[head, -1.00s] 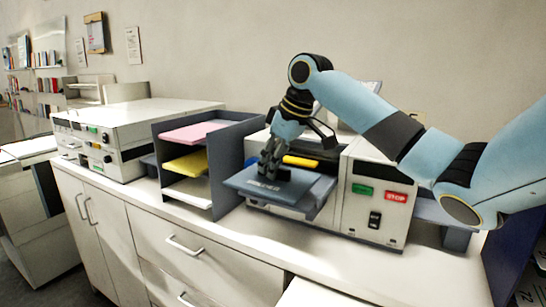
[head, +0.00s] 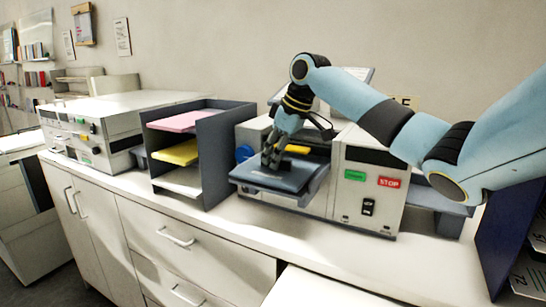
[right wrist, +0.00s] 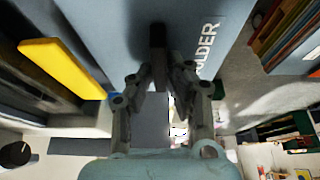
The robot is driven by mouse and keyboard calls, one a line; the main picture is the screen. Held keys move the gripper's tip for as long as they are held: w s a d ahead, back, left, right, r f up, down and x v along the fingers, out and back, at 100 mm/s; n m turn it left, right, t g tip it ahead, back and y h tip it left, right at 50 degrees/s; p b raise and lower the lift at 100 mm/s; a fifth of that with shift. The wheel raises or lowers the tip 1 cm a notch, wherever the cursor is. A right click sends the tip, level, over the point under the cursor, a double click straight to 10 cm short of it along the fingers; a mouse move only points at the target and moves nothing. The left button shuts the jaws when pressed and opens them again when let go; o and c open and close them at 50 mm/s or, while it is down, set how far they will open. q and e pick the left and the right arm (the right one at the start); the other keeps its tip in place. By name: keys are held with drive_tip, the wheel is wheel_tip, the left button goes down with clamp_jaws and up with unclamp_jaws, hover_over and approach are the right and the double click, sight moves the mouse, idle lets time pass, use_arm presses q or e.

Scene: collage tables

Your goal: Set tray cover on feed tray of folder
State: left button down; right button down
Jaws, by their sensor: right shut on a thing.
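The tray cover (head: 262,182) is a flat blue-grey panel. In the right wrist view the cover (right wrist: 110,25) shows white lettering ending in "OLDER". My right gripper (head: 271,162) is above it, shut on its small dark knob; the fingers (right wrist: 160,62) meet there in the wrist view. The folder (head: 368,150) is a pale machine with green and red STOP buttons. Its blue-grey feed tray (head: 312,187) juts out at the front, under and beside the cover. The cover lies roughly level over the tray; I cannot tell whether they touch. My left gripper is not in view.
A dark paper rack (head: 213,160) with pink, yellow and white sheets stands just left of the folder. Another pale machine (head: 95,138) is farther left. A yellow part (right wrist: 62,66) lies near the cover. The counter front (head: 245,225) is clear.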

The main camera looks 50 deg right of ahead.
drive_tip(key=c, duration=1.2)
unclamp_jaws()
drive_tip(key=v, duration=1.2)
